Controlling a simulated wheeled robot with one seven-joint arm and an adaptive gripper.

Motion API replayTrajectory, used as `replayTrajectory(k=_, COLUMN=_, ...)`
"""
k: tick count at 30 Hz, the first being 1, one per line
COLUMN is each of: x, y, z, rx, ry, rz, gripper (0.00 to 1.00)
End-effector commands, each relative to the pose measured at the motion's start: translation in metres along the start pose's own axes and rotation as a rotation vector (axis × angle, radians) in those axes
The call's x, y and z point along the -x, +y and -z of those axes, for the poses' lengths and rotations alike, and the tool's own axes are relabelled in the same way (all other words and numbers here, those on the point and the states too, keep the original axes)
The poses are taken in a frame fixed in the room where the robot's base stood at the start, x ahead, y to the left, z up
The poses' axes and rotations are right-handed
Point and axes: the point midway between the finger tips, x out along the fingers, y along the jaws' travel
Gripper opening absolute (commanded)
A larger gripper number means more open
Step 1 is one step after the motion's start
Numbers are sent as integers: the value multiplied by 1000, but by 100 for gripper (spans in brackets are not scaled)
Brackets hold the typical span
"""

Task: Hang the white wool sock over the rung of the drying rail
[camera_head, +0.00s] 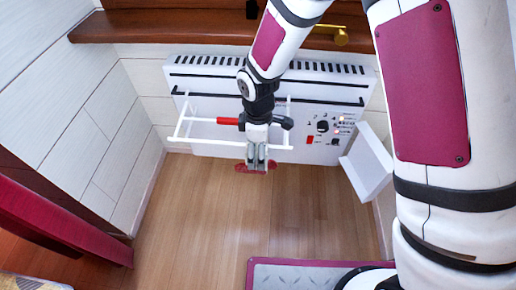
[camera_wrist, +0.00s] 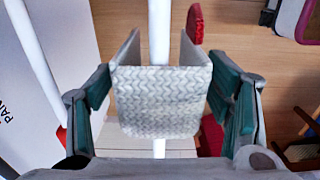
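The white wool sock (camera_wrist: 160,100) is a pale grey-white knitted piece folded over a white rung (camera_wrist: 159,25) in the wrist view. Its two sides hang down either side of the rung. The rung belongs to the white drying rail (camera_head: 205,145) on the wall heater. My gripper (camera_wrist: 165,112) straddles the sock; its teal finger pads stand apart on both sides, with narrow gaps visible. In the head view my gripper (camera_head: 257,164) points down at the front rung, largely hiding the sock.
The white heater (camera_head: 215,80) has a knob and red switches. A white angled panel (camera_head: 367,165) stands to its right. A grey mat with a maroon edge (camera_head: 300,275) is nearer. The wooden floor between is clear.

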Motion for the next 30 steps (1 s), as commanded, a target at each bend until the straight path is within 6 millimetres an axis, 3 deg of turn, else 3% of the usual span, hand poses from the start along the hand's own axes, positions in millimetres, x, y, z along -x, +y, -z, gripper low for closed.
replayTrajectory(k=11, x=4, y=0, z=0, rx=-1, ry=1, rz=-1, gripper=76)
replayTrajectory(k=14, x=16, y=1, z=0, rx=-1, ry=2, rz=-3, gripper=76)
replayTrajectory(k=24, x=84, y=1, z=0, rx=-2, ry=2, rz=-4, gripper=76)
replayTrajectory(k=30, x=111, y=1, z=0, rx=0, ry=1, rz=-3, gripper=76)
